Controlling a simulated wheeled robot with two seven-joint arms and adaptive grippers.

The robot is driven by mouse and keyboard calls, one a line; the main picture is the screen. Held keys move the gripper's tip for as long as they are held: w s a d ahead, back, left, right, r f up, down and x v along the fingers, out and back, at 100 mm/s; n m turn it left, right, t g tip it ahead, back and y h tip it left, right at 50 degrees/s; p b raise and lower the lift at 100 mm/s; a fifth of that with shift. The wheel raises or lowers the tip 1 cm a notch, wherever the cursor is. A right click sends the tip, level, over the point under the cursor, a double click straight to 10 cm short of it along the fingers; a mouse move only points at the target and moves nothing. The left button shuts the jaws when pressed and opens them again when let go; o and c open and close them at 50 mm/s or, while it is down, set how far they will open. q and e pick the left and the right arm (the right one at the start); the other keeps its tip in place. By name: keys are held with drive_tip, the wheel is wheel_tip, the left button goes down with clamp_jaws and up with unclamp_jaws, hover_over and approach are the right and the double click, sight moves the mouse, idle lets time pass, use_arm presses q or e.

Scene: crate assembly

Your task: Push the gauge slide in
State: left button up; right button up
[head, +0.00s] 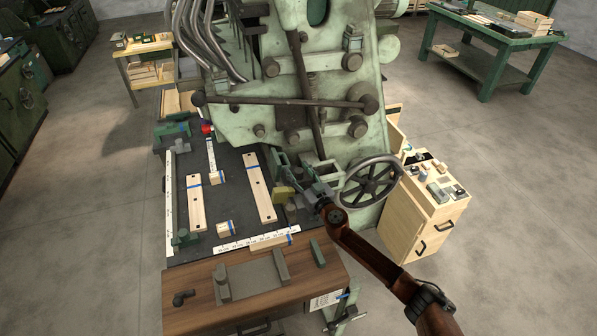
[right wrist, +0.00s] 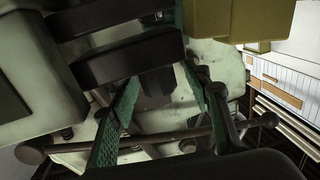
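My right gripper (head: 304,178) is at the right edge of the dark work table, beside the handwheel. In the right wrist view its green-padded fingers (right wrist: 160,95) stand apart, with a gap between them. Dark blocks (right wrist: 130,62) lie beyond the fingers; I cannot tell whether they touch. An olive-yellow block (head: 284,194) is just left of the gripper, and an olive-yellow surface also fills the top right of the wrist view (right wrist: 232,18). I cannot tell for sure which part is the gauge slide; the gripper and arm hide part of this corner. My left gripper is not in view.
A large pale green machine (head: 290,90) with a handwheel (head: 370,181) rises behind the table (head: 235,210). Wooden strips (head: 259,187), small blocks and white rulers (head: 170,205) lie on it. A wooden drawer cabinet (head: 425,215) stands to the right.

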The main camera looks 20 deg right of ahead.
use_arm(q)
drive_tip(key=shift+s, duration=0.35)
use_arm(e)
clamp_jaws()
